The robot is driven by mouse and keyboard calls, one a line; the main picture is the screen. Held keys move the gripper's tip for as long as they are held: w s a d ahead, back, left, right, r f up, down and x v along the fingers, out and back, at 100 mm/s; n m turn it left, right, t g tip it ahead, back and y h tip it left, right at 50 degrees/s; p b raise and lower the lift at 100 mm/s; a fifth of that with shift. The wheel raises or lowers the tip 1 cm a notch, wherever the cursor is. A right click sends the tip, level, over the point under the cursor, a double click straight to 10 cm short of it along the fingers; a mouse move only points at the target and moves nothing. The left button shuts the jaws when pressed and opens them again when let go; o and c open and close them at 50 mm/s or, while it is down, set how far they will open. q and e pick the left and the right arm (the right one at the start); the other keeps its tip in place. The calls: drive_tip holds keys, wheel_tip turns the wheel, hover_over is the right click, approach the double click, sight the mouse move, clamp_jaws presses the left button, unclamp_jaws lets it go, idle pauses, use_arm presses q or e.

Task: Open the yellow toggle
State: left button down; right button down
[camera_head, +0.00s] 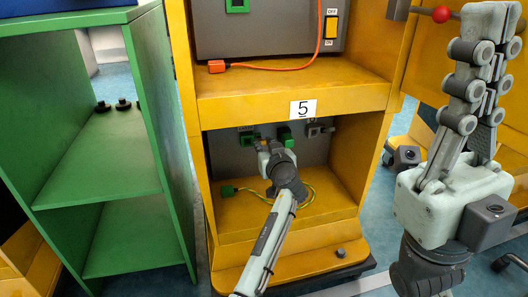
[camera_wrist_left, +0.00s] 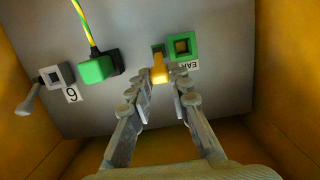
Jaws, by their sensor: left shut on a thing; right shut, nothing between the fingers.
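The yellow toggle (camera_wrist_left: 159,72) is on the grey back panel, beside a green square socket (camera_wrist_left: 182,46). My left gripper (camera_wrist_left: 164,84) has its fingers on both sides of the toggle and is shut on it. In the head view, my left gripper (camera_head: 264,148) reaches into the lower compartment of the yellow cabinet (camera_head: 245,108) and touches the panel area. The toggle is mostly hidden there. My right gripper (camera_head: 496,14) is shut and empty, raised at the right, outside the cabinet.
A green plug (camera_wrist_left: 97,69) with a yellow-green cable and a grey fitting (camera_wrist_left: 54,77) with a lever share the panel. Yellow compartment walls are close on both sides. A green shelf (camera_head: 110,155) stands left of the cabinet. An orange plug (camera_head: 217,66) lies above.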

use_arm(q)
drive_tip(key=shift+s+f+t+y, duration=0.1)
drive_tip(key=shift+f+t+y, duration=0.25)
drive_tip(key=shift+f+t, duration=0.6)
drive_tip(key=shift+s+f+t+y, duration=0.1)
drive_tip(key=shift+f+t+y, duration=0.35)
drive_tip(key=shift+t, duration=0.8)
drive_tip(key=shift+f, duration=0.1)
drive_tip(key=c, duration=1.4)
unclamp_jaws()
wheel_tip(320, 180, up, 10)
